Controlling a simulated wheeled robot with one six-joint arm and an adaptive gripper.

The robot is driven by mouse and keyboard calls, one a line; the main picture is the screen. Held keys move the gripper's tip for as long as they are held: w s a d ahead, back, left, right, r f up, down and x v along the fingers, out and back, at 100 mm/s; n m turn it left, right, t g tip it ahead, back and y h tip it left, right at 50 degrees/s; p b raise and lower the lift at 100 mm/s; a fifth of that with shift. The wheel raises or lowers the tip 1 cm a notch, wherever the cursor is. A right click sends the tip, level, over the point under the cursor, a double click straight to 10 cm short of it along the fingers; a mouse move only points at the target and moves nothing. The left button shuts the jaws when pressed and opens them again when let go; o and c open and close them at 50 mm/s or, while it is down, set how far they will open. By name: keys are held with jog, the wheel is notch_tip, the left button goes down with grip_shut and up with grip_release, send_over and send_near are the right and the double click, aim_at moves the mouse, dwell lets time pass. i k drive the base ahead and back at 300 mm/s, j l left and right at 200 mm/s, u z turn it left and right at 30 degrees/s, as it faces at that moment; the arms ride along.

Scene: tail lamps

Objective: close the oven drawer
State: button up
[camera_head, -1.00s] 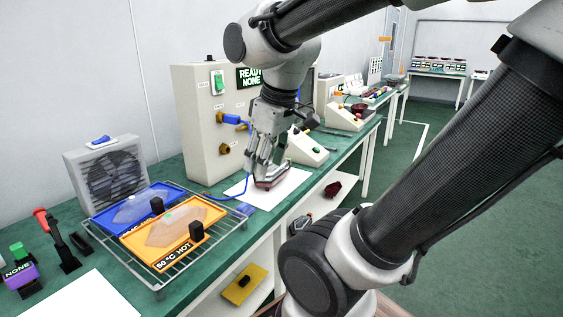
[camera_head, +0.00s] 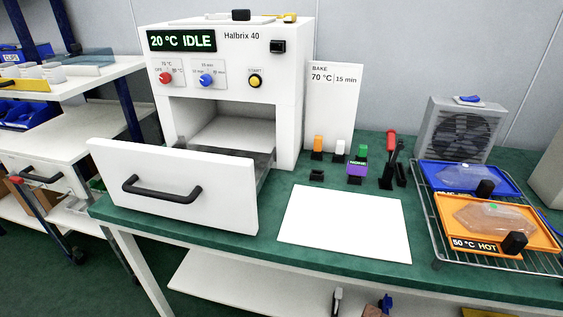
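The white oven (camera_head: 232,85) stands on the green bench, its display reading 20 °C IDLE. Its drawer (camera_head: 225,190) is pulled out toward the front, leaving the opening behind it in view. The drawer's white front panel has a black bar handle (camera_head: 162,190). The part of the drawer's inside behind the front panel is mostly hidden. My gripper is not in the head view now.
A white sheet (camera_head: 345,225) lies right of the drawer. A fan box (camera_head: 458,130) and small coloured holders stand behind. A white shelf unit (camera_head: 60,150) is at left.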

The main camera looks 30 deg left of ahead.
aim_at(218, 188)
jog(key=u, duration=0.4)
jog(key=j+u, duration=0.15)
jog(key=u, duration=0.7)
jog(key=j+u, duration=0.1)
jog(key=u, duration=0.75)
jog(key=i+u, duration=0.2)
jog(key=u, duration=0.2)
jog(key=i+u, duration=0.2)
jog(key=u, duration=0.25)
